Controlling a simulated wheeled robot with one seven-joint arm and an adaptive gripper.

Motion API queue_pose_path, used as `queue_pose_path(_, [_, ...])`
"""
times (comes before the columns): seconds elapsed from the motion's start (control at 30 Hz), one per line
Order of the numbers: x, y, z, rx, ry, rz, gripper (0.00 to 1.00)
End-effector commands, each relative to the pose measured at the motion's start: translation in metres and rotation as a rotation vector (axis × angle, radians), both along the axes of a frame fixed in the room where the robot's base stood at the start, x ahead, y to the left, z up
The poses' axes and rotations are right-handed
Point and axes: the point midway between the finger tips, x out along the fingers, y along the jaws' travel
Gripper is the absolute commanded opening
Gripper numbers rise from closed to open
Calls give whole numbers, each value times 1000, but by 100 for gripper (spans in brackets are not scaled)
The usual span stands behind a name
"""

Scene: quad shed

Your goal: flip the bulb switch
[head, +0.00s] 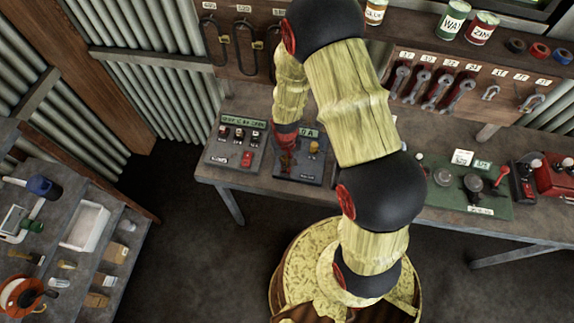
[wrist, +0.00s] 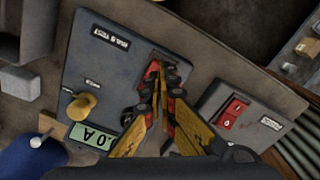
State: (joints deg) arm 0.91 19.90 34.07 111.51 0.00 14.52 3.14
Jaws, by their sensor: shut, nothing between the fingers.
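The bulb test panel (wrist: 100,62) is a dark grey plate that lies on the workbench; it also shows in the head view (head: 284,172). It carries a yellow bulb (wrist: 82,106) and a green display (wrist: 92,137) that reads about 0.0 A. In the head view the yellow bulb (head: 314,147) sits on the right of the panel. My gripper (wrist: 160,68) has its yellow and dark fingers together over the panel's side away from the bulb. Whether the fingertips touch the panel is unclear.
A neighbouring grey panel (head: 230,155) with several switches and a red rocker (wrist: 231,112) stands close on the left in the head view. A green mat (head: 450,205) with levers lies to the right. A shelf (head: 130,190) with trays and parts stands at far left.

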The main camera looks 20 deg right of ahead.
Motion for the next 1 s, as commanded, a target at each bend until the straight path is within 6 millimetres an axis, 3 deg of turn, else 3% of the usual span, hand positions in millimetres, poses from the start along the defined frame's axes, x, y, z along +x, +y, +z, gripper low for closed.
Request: queue_pose_path(1.0, [0,0,-6,0,0,0,0])
